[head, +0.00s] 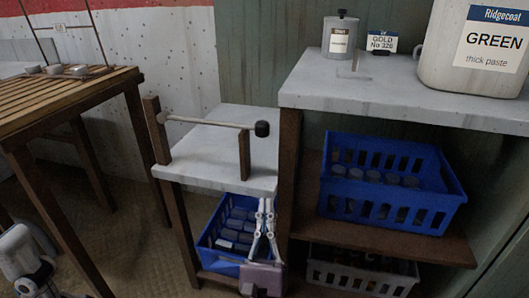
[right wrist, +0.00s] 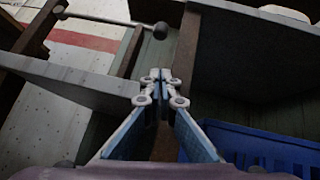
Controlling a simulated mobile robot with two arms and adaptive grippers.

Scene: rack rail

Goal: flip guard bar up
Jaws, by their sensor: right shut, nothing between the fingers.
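The guard bar (head: 205,122) is a thin grey rod with a black knob (head: 262,129) at its right end. It lies nearly level across the small white-topped table, from a tall brown post (head: 157,130) at the left to a shorter brown post (head: 244,155) at the right. The bar (right wrist: 95,18) and its knob (right wrist: 160,30) also show in the right wrist view, beyond the fingertips. My right gripper (head: 266,204) is shut and empty, below the knob and in front of the table's right front corner. Its fingertips (right wrist: 161,78) meet in the right wrist view.
A blue crate (head: 245,264) stands under the small table. At right, a higher white counter (head: 400,100) carries a grey canister (head: 340,38) and a large jug (head: 470,75). Another blue crate (head: 400,208) sits on the shelf below. A slatted table (head: 70,100) stands at left.

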